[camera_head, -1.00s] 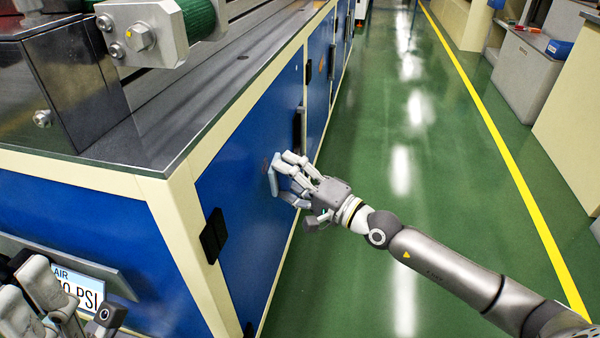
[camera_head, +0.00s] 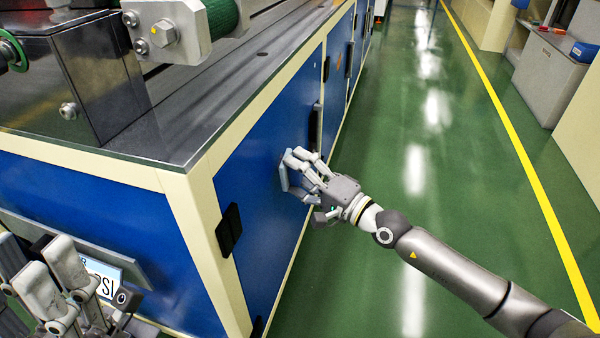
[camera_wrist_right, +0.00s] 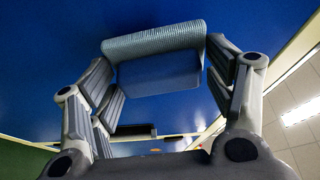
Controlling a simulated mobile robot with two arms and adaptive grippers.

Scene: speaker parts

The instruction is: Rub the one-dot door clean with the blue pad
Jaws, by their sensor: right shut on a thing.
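My right gripper (camera_head: 303,172) is at the blue door (camera_head: 262,180) on the near side of the machine, below its dark handle (camera_head: 315,125). In the right wrist view, the gripper is shut on the blue pad (camera_wrist_right: 158,72), which has a ribbed grey-blue edge and sits between the fingers. The pad is against or very close to the blue surface; contact is hard to tell. My left gripper (camera_head: 52,285) shows partly at the lower left, before a sign.
The metal machine top (camera_head: 180,125) has a sharp corner at the left, with rollers above it. A dark hinge (camera_head: 229,230) sticks out from the door's near edge. The green floor (camera_head: 415,230) to the right is clear. A grey cabinet (camera_head: 540,75) stands at the far right.

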